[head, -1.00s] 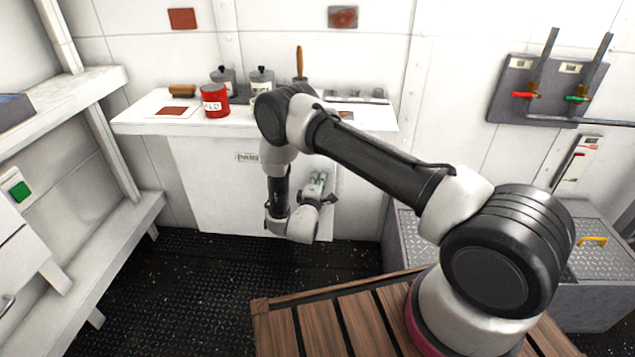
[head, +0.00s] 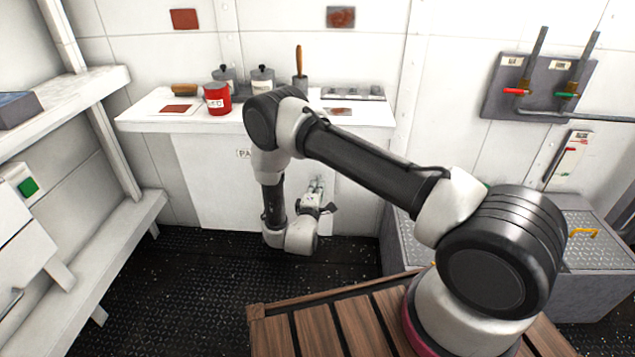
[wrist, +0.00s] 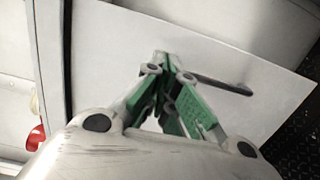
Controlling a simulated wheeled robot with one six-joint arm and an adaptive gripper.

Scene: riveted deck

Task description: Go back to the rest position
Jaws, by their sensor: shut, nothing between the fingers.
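My gripper (head: 318,187) hangs low in front of the white cabinet (head: 215,195) under the counter, at the end of my folded arm. In the wrist view its green-padded fingers (wrist: 166,62) come together at the tips, with nothing between them. The cabinet's pale front and a dark bar-like handle (wrist: 222,85) show beyond the fingers. I cannot tell how far the fingertips are from the cabinet.
White shelving (head: 110,235) is at left. A grey chest (head: 600,255) is at right. The dark deck (head: 190,290) at front left is clear.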

